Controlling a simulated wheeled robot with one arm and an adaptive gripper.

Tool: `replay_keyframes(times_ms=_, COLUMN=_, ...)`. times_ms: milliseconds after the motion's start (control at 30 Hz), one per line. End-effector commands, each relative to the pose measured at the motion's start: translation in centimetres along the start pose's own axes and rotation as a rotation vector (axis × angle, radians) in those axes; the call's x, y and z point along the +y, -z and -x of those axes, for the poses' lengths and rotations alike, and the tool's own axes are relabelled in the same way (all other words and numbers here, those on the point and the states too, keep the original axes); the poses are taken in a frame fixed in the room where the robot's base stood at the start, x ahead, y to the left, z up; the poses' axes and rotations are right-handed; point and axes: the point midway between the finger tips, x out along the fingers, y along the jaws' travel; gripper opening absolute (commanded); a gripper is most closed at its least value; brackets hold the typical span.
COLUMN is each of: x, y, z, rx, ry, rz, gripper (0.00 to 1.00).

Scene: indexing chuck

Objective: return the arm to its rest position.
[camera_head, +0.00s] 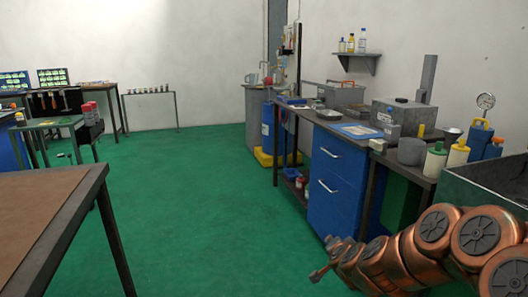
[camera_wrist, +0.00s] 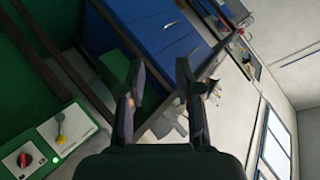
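My copper-coloured arm (camera_head: 430,250) is folded low at the right of the head view, in front of the bench and beside a grey-green open bin (camera_head: 490,185). Behind the fingers show a blue drawer cabinet, dark bench legs and a pale wall, all tilted.
A brown-topped table (camera_head: 45,205) stands at left. Green floor (camera_head: 205,215) between is clear. A panel with a red knob (camera_wrist: 24,160) shows in the wrist view.

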Motion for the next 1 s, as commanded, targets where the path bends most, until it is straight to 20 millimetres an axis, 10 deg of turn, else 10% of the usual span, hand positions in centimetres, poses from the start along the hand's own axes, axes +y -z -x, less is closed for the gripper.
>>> replay_keyframes(times_ms=433, x=-3.0, y=-10.1, z=11.8, rx=-0.509, ry=0.068, rz=0.335, gripper=0.34)
replay_keyframes(times_ms=1000, x=9.0, y=-14.3, z=31.6, rx=-1.054, ry=-0.243, rz=0.706, gripper=0.34)
